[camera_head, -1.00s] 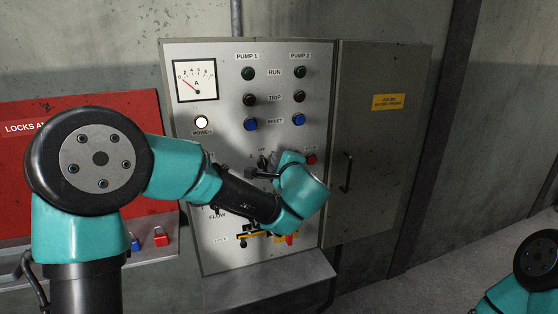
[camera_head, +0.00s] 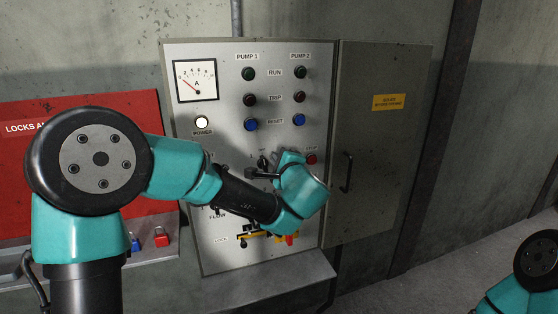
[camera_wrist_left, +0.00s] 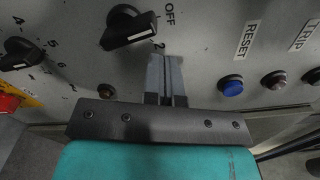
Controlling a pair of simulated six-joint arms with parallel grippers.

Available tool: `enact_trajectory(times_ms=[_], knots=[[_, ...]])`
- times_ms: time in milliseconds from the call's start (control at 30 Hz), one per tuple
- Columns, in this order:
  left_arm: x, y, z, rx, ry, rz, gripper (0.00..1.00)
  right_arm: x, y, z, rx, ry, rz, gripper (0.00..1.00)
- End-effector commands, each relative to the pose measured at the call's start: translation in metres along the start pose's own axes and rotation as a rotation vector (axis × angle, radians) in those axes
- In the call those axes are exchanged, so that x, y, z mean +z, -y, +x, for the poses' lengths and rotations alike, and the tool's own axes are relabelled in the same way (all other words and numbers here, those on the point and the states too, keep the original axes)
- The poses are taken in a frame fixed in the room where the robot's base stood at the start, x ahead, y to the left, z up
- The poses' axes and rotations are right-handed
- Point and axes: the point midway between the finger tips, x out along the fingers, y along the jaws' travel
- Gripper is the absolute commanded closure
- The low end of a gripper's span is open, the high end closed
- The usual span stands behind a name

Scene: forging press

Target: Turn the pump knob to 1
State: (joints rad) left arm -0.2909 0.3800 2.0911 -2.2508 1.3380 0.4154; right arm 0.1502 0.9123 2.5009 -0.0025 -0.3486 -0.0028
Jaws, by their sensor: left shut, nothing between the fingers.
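The pump knob (camera_head: 263,162) is a black selector with a white line on the grey panel, below an OFF label. It shows large in the left wrist view (camera_wrist_left: 130,27), its white line pointing roughly toward OFF, with a 2 mark beside it. My left gripper (camera_wrist_left: 166,72) is shut and empty, its fingertips close to the 2 mark and beside the knob. A small gap seems to separate them; contact cannot be told. In the head view my left wrist partly hides the gripper. My right gripper is not in view.
A numbered flow knob (camera_wrist_left: 22,52) and a red-and-yellow switch (camera_wrist_left: 8,102) sit lower on the panel. A blue reset button (camera_wrist_left: 231,86) is above the pump knob. A cabinet door (camera_head: 385,150) with a handle stands at the right. A red lock board (camera_head: 75,110) is at the left.

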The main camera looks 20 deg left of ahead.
Motion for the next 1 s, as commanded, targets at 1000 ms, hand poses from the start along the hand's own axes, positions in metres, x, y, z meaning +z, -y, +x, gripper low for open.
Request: enact_trajectory(times_ms=[1000], knots=[[0.0062,-0.0026,0.0002,0.0,0.001,0.0,1.0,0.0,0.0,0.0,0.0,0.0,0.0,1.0]])
